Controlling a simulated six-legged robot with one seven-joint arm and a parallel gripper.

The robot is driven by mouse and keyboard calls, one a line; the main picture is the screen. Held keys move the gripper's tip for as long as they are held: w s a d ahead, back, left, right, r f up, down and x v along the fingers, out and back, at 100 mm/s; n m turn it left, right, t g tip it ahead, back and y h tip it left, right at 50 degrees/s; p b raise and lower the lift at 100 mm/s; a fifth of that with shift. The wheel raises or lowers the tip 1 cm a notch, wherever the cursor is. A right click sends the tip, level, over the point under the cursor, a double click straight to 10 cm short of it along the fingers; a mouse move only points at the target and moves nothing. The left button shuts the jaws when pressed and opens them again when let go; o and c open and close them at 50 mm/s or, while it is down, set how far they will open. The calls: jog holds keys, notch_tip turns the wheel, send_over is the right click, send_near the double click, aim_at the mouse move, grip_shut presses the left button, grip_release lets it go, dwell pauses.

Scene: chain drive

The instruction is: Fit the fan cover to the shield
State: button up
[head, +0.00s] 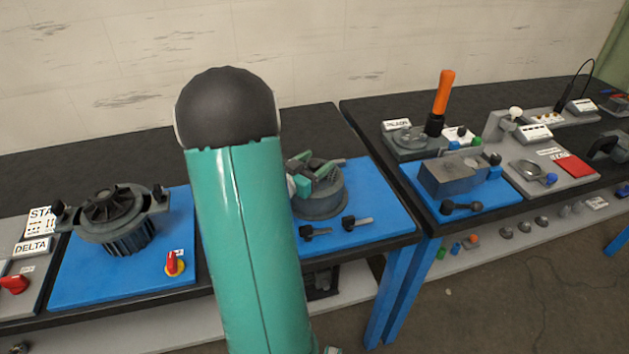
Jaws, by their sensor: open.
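A grey motor end with a dark finned fan (108,205) on top stands on the left part of the blue board; its grey body, which looks like the shield (128,236), has side lugs with black knobs. A round grey drum, which looks like the fan cover (322,207), stands on the blue board right of my arm. My gripper (322,172), with teal fingers, is open at the top of this drum. My arm hides the drum's left side and part of my gripper. I cannot tell whether the fingers touch the drum.
Two black-headed bolts (355,222) (316,232) lie in front of the drum. A red and yellow switch (174,263) sits before the fan. The right table holds a grey block (452,176) and an orange-handled tool (442,95). A gap separates the tables.

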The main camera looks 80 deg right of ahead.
jog(key=shift+c, duration=0.2)
grip_shut()
jog(key=shift+r, duration=0.2)
